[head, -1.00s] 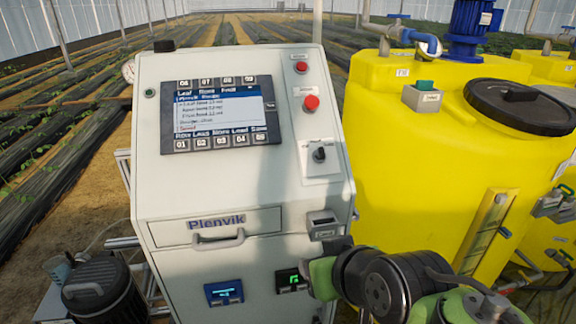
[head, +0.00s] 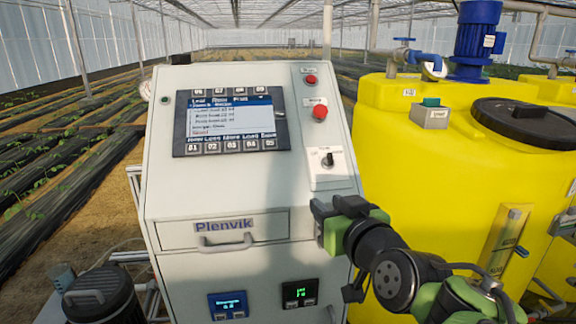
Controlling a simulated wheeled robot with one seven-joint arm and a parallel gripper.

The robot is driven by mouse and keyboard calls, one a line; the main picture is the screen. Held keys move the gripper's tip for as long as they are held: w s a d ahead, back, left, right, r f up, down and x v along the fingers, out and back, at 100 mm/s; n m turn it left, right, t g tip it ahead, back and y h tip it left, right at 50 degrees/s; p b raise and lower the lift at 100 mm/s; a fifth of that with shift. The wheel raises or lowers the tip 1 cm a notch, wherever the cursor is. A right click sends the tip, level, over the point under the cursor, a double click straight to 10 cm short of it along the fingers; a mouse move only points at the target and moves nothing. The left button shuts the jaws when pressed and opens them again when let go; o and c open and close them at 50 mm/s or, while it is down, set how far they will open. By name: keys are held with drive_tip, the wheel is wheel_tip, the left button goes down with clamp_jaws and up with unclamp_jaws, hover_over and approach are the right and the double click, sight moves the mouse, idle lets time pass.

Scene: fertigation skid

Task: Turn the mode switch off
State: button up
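The mode switch (head: 328,160) is a small black rotary knob on a white plate (head: 327,174), on the right side of the grey control cabinet's sloped panel. Its handle looks roughly upright; the labels around it are too small to read. My gripper (head: 322,210) is in front of the cabinet's right side, a little below the switch plate and apart from the knob. Its dark fingers point left and up toward the panel. I cannot see whether the fingers are apart. Nothing is seen held in it.
Two red buttons (head: 319,112) sit above the switch. A screen with keys (head: 231,121) is to its left. Below are a drawer with a handle (head: 224,243) and two small displays (head: 299,292). A yellow tank (head: 430,190) stands close on the right. A black canister (head: 103,297) stands at lower left.

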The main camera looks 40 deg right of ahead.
drive_tip(key=s+d+r+m+t+h+b, duration=0.1)
drive_tip(key=s+d+r+h, duration=0.15)
drive_tip(key=d, duration=0.25)
drive_tip(key=p, duration=0.2)
approach(331, 158)
drive_tip(key=x, duration=0.9)
drive_tip(key=shift+d, duration=0.15)
clamp_jaws()
